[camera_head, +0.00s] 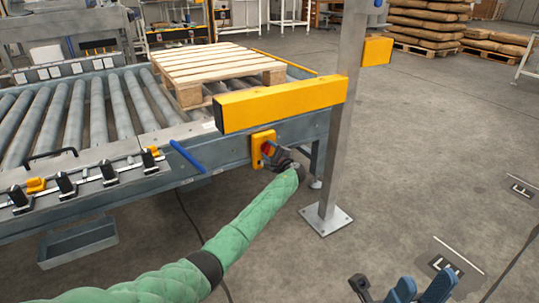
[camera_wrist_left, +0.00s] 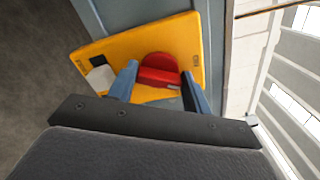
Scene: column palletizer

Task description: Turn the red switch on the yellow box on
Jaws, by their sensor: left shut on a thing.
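The yellow box (camera_head: 257,138) is mounted on the side of the grey conveyor frame. Its red switch (camera_head: 267,148) is partly covered by my left gripper (camera_head: 279,157) in the head view. In the left wrist view the yellow box (camera_wrist_left: 110,53) looks tilted, with the round red switch (camera_wrist_left: 159,66) on its face. The blue fingers of my left gripper (camera_wrist_left: 160,88) stand on both sides of the switch and are shut on it. My right gripper (camera_head: 405,288) is at the bottom right of the head view, away from the box; its jaw opening is unclear.
A yellow beam (camera_head: 282,103) and a grey post (camera_head: 340,110) stand close above and right of the box. A wooden pallet (camera_head: 218,68) lies on the conveyor rollers (camera_head: 75,112). A blue bar (camera_head: 187,157) sticks out left of the box. The floor at right is mostly clear.

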